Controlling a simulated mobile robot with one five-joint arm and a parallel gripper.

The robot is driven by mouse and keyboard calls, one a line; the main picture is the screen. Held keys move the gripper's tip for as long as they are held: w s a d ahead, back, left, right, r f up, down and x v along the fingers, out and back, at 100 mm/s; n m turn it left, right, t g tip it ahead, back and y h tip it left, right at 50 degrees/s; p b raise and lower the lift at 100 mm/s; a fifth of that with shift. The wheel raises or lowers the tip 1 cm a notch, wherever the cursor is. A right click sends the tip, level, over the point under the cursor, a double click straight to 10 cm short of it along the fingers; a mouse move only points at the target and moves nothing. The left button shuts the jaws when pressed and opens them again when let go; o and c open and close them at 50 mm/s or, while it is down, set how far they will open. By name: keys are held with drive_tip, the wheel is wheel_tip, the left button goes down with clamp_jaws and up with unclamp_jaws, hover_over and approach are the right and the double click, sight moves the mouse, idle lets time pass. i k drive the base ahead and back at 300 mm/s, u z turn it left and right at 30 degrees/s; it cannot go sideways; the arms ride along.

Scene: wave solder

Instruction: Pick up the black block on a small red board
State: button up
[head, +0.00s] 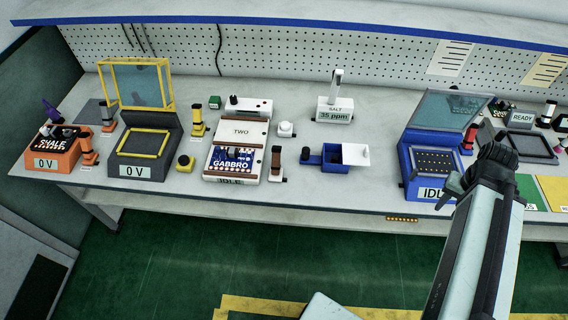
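I cannot clearly make out a black block on a small red board. A small red piece with a dark top (470,137) stands just right of the blue machine's lid, partly behind my arm; I cannot tell if it is a board. Small dark items (499,108) at the far right back are too small to tell apart. My gripper (452,188) is at the end of my arm at right, in front of the blue machine (408,177). Its fingers are dark and seen from behind, so their opening is unclear.
The long grey bench (330,190) holds an orange box (58,160), a yellow-framed machine (135,170), a white GABBRO unit (212,175), a blue box with a white lid (334,165) and a scale (335,115). A pegboard (290,55) stands behind. Green floor (180,255) lies in front.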

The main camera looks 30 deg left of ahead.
sight(335, 159)
drive_tip(key=u, duration=2.65)
drive_tip(key=i, duration=1.05)
